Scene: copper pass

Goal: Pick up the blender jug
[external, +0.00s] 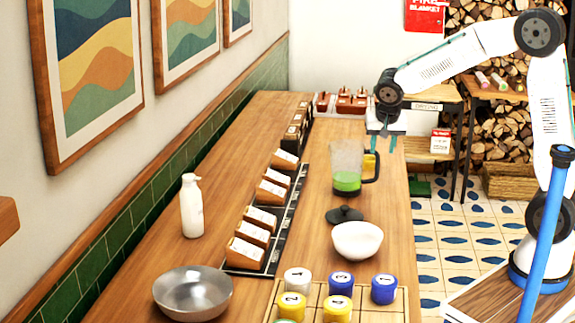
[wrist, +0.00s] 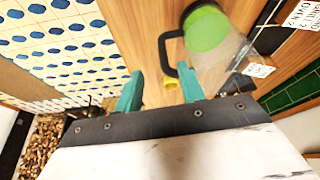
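The blender jug (external: 346,181) stands upright on the wooden counter, clear-walled with green contents low inside and a dark handle (external: 372,165) on its right. In the wrist view the jug (wrist: 207,33) is at the upper right, and its handle (wrist: 166,50) reaches down close to the right-hand finger. My gripper (external: 382,148) is above and beside the handle in the external view. Its teal fingers are apart with nothing held between them in the wrist view (wrist: 158,80). I cannot tell whether a finger touches the handle.
A dark lid (external: 345,214) and a white bowl (external: 357,240) lie nearer on the counter. A yellow object (external: 370,160) is behind the handle. Tilted boxes (external: 258,220) line a black rack to the left. Numbered jars (external: 340,284) stand in front.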

